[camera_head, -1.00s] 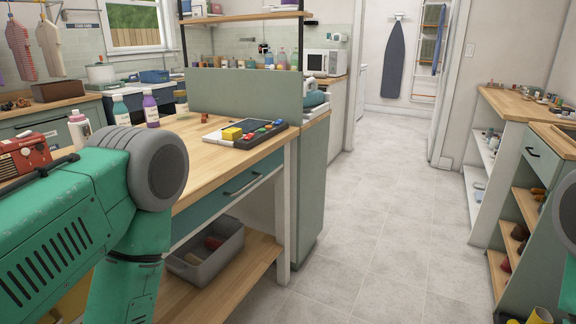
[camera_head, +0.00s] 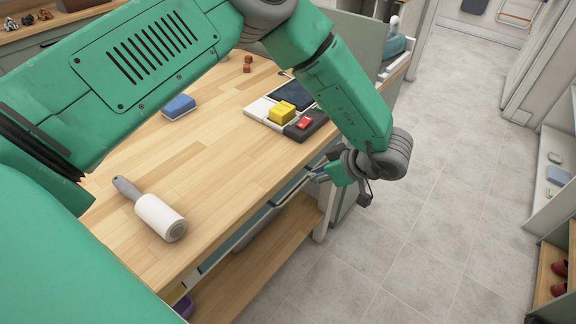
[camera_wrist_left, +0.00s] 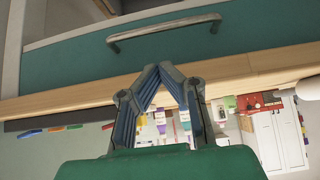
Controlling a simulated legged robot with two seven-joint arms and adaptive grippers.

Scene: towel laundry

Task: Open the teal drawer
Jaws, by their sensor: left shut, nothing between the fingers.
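The teal drawer (camera_wrist_left: 245,28) fills the upper part of the left wrist view, which shows the scene upside down. Its grey bar handle (camera_wrist_left: 165,32) crosses the front and the drawer looks closed. My left gripper (camera_wrist_left: 160,69) is shut and empty, its fingertips meeting in front of the wooden table edge, with a gap in the picture between them and the handle. In the head view my left gripper (camera_head: 318,172) is beside the table's front edge, near the drawer front, which is mostly hidden by the tabletop. My right gripper is out of view.
A lower shelf (camera_head: 265,265) lies below. The floor (camera_head: 420,235) to the right is clear.

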